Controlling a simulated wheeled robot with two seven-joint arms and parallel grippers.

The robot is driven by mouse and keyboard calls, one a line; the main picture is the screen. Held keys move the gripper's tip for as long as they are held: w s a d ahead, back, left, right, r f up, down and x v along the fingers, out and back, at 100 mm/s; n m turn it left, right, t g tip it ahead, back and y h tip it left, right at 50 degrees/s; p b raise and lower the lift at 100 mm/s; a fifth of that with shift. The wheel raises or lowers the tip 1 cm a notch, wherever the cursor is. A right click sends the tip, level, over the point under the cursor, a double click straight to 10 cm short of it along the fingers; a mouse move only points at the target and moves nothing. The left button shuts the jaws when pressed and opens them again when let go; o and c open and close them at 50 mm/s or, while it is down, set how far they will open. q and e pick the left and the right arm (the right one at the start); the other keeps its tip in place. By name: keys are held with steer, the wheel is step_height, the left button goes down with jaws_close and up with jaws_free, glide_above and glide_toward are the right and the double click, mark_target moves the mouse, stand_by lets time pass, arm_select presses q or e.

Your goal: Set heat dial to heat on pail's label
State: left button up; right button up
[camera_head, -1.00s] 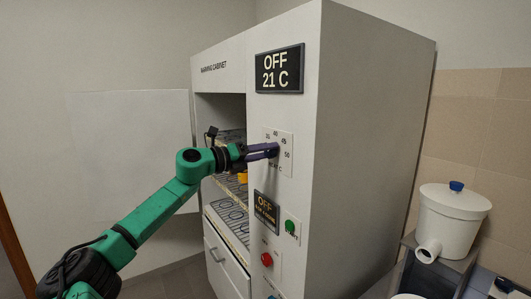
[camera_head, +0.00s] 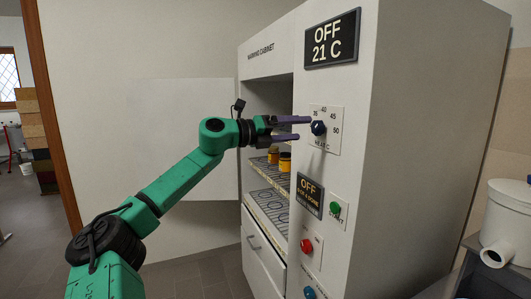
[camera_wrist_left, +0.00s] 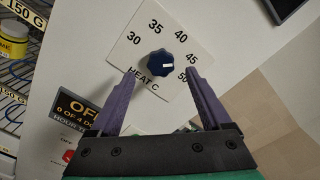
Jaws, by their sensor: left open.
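The heat dial (camera_head: 318,128) is a dark blue knob on a white plate marked 30 to 50 on the cabinet front. In the left wrist view, the dial (camera_wrist_left: 160,63) carries a white mark that appears to point between 45 and 50. My left gripper (camera_head: 304,128) is open in front of the dial, its two purple fingers directed at it. In the wrist view the fingers stand either side of the dial with gaps. I cannot tell whether the tips reach its depth. No pail label is readable. My right gripper is not in view.
The warming cabinet's display (camera_head: 332,38) reads OFF 21 C. Below the dial are a timer display (camera_head: 309,195), a green button (camera_head: 335,208) and a red knob (camera_head: 307,246). Jars (camera_head: 285,161) stand on the cabinet shelf. A white tank (camera_head: 508,225) stands at right.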

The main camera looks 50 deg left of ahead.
arm_select(q)
steer(key=b+v, duration=0.7)
steer(key=v, duration=0.2)
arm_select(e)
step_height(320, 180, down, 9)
arm_select(q)
steer(key=shift+s, duration=0.1)
